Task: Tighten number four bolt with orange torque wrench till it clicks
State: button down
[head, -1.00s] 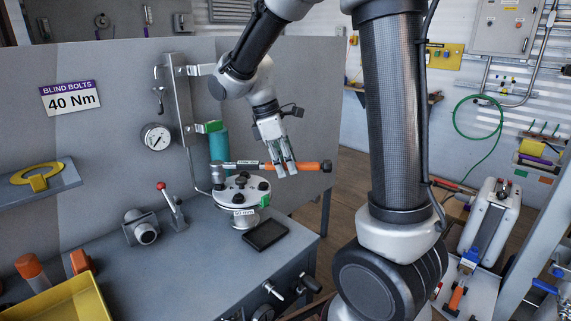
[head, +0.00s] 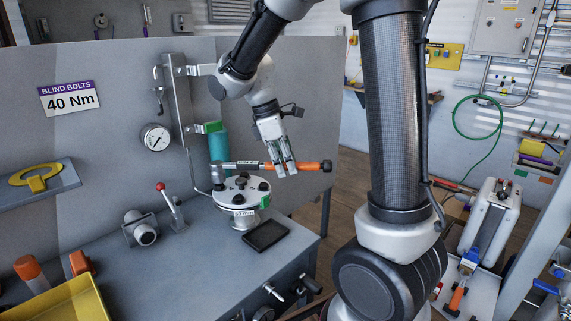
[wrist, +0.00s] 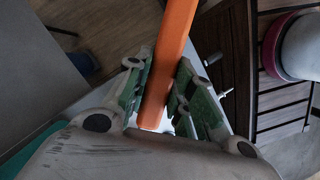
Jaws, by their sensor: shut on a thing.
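My gripper (head: 280,168) is shut on the orange handle of the torque wrench (head: 308,167). The wrench lies about level, its dark socket head at the left, over the left side of the round white flange (head: 241,189). The flange carries several dark bolts. I cannot tell whether the socket is seated on a bolt, and the bolt numbers are too small to read. In the wrist view the orange handle (wrist: 168,62) runs between the green-sided fingers.
A teal cylinder (head: 218,147) and an upright pipe with a pressure gauge (head: 155,138) stand behind the flange. A black tray (head: 266,235) lies before it. A sign (head: 69,97) reads "BLIND BOLTS 40 Nm". A yellow bin (head: 62,300) sits at the front left.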

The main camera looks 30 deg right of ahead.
jog(key=shift+f, duration=1)
jog(key=s+a+m+g+y, duration=0.1)
jog(key=s+a+m, duration=0.4)
jog(key=shift+s+a, duration=0.15)
jog(key=shift+s, duration=0.2)
dwell(1.7)
jog(key=shift+w+d, duration=0.25)
jog(key=shift+d, duration=0.05)
jog(key=shift+n, duration=0.3)
